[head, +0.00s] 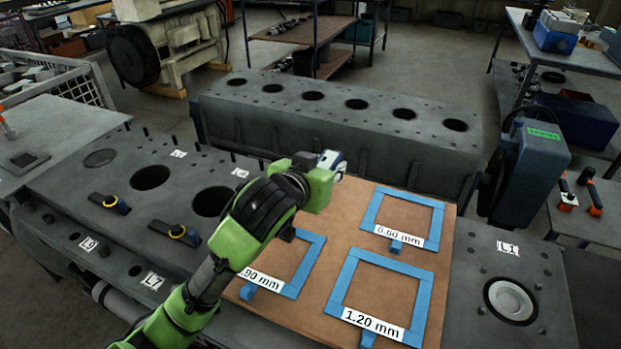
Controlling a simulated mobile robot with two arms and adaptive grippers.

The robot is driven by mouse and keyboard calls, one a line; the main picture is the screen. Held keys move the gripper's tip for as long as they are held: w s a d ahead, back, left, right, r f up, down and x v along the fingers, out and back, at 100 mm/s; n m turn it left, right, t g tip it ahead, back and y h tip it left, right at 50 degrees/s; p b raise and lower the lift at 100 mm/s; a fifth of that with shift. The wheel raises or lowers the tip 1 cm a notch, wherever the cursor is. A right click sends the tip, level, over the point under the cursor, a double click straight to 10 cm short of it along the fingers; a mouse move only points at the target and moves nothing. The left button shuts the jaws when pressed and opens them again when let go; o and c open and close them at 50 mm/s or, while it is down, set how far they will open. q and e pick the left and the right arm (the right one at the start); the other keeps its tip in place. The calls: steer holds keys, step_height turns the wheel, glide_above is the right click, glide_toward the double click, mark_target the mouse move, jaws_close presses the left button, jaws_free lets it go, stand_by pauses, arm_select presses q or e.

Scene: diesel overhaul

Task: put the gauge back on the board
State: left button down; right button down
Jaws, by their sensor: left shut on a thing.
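The brown board (343,221) lies on the engine block in the middle. It bears three blue square outlines: one labelled 0.60 mm (431,222) at the back right, one ending in 90 mm (313,256) at the left, partly behind my arm, and one labelled 1.20 mm (421,298) at the front. All three outlines look empty inside. My left gripper (333,164) is over the board's back left edge, pointing away from me. It is shut on the gauge, which is mostly hidden by the gripper and wrist. My right gripper is not in view.
Two small blue, yellow and black items (112,204) (184,235) lie on the block at the left, near open bores. A long grey block (335,125) with several bores stands behind the board. A blue-grey box (540,150) rises at the right. A white-ringed bore (512,301) is at the front right.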

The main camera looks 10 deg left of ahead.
arm_select(q)
steer(key=w+a+f, duration=0.1)
steer(key=w+f, duration=0.1)
steer(key=w+a+f+p, duration=0.1)
steer(key=w+a+f, duration=0.2)
steer(key=w+f, duration=0.1)
steer(key=shift+w+a+f, duration=0.1)
steer(key=shift+w+a, duration=0.05)
steer(key=shift+w, duration=0.25)
steer(key=shift+w+a+f, duration=0.15)
steer(key=shift+w+f, duration=0.2)
steer(key=shift+f, duration=0.1)
step_height(320, 180, down, 3)
steer(key=shift+w+a+f+p, duration=0.1)
steer(key=shift+w+f+p, duration=0.1)
steer(key=shift+p, duration=0.6)
steer(key=shift+s, duration=0.1)
steer(key=shift+f, duration=0.2)
steer(key=c, duration=1.6)
jaws_free()
